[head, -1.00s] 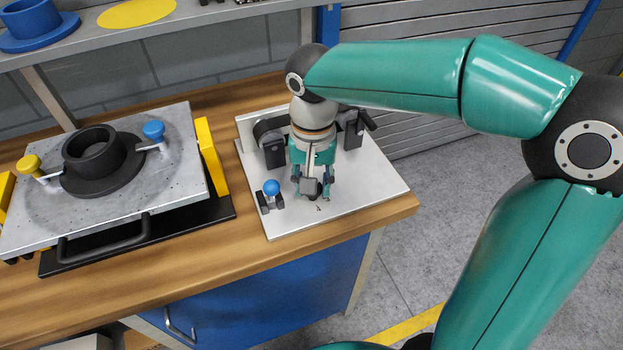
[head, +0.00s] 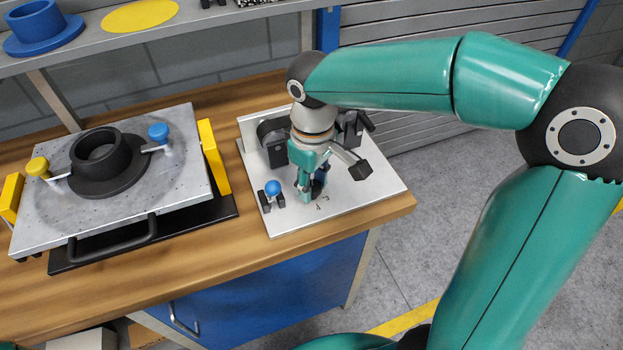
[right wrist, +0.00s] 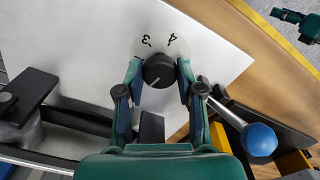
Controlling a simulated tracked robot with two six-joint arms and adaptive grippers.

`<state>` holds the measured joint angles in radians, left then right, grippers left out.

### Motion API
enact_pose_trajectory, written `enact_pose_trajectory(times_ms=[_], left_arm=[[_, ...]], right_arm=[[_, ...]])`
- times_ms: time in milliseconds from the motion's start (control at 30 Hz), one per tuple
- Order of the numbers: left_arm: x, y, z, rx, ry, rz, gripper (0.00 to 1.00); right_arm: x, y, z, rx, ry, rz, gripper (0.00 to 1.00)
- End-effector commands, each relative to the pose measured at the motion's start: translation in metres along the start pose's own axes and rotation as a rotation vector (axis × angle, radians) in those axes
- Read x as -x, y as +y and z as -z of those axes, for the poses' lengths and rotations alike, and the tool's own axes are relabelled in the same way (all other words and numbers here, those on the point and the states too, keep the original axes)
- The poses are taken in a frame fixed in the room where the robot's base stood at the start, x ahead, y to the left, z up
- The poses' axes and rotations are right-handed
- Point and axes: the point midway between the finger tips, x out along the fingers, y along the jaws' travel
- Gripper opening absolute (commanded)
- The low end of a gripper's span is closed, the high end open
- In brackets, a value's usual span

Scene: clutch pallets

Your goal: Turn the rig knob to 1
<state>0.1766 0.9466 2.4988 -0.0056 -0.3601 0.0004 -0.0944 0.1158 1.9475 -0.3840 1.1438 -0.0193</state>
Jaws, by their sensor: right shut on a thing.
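The rig knob (right wrist: 158,72) is a round black dial with a pale pointer line, on a light metal plate (head: 375,190). The digits 3 and 4 are readable beside it in the right wrist view; other marks are hidden. The pointer line slants to the lower left there, away from both digits. My right gripper (head: 312,188) points down over the plate, its two fingers on opposite sides of the knob, shut on it. A small teal and dark part at the top right corner of the right wrist view (right wrist: 298,22) looks like my left gripper; its jaws are unclear.
A blue ball-topped lever (head: 273,188) stands close beside my right gripper. Black clamp-like parts (head: 272,140) stand behind it on the plate. At the left, a grey pallet (head: 50,215) carries a black flanged ring (head: 100,165) between yellow and blue knobs.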

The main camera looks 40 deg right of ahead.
Motion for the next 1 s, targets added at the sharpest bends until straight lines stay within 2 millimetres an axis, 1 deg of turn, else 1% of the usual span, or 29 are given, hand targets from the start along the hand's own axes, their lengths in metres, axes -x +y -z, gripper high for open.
enact_pose_trajectory(times_ms=[33,200,400,600,967,1000], left_arm=[[0.0022,0.0008,0.0,0.0,0.0,0.0,0.4],[0.0046,0.0017,-0.0001,0.0,0.0,0.0,0.4],[0.0062,0.0022,0.0,0.0,0.0,0.0,0.4],[0.0067,0.0024,0.0,0.0,0.0,0.0,0.4],[0.0067,0.0024,-0.0001,0.0,0.0,0.0,0.4],[0.0067,0.0024,-0.0001,0.0,0.0,0.0,0.4]], right_arm=[[0.0033,0.0012,0.0025,0.037,0.011,-0.003,0.02],[0.0031,0.0012,0.0028,0.151,0.012,-0.004,0.02],[0.0028,0.0012,0.0029,0.237,0.013,-0.005,0.02],[0.0026,0.0012,0.003,0.274,0.013,-0.005,0.02],[0.0026,0.0013,0.0031,0.279,0.013,-0.006,0.02],[0.0027,0.0013,0.0031,0.279,0.013,-0.006,0.38]])
